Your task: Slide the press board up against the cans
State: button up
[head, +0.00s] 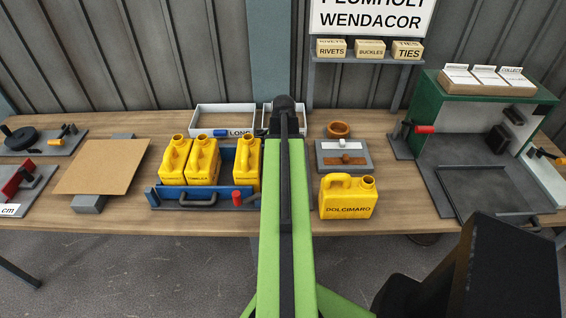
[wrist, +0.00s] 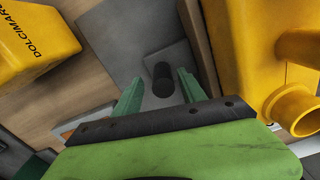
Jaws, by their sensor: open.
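My gripper (wrist: 161,72) is open in the wrist view, its two green fingers on either side of a short black peg (wrist: 162,80). The peg stands on a grey plate (wrist: 120,45), apparently the press board's handle, though I cannot tell for sure. Three yellow cans (head: 202,160) stand upright in a blue rack (head: 180,195), with a gap between the middle and right cans. A large yellow can (wrist: 270,45) is close on the right of the wrist view. My arm hides the rack's right side and my gripper in the head view.
A yellow can labelled DOLCIMARO (head: 347,197) stands right of my arm; it also shows in the wrist view (wrist: 35,40). A tan board (head: 103,167) lies left of the rack. A green-sided box (head: 430,100) stands at right.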

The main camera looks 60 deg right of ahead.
notch_tip(320, 180, up, 16)
jog(key=p, duration=1.4)
jog(key=shift+f, duration=0.15)
jog(key=shift+f, duration=0.1)
jog(key=f+m+b, duration=0.1)
jog(key=f+b, duration=0.4)
jog(key=f, duration=0.1)
jog(key=f+m+b, duration=0.2)
jog(key=f+b, duration=0.3)
jog(key=b, duration=0.1)
jog(key=f+m+b, duration=0.1)
jog(key=f+b, duration=0.5)
jog(key=shift+w+f+m, duration=0.2)
jog(key=shift+f+m, duration=0.1)
jog(key=shift+f, duration=0.05)
jog(key=shift+r, duration=0.1)
jog(key=shift+c, duration=0.4)
grip_shut()
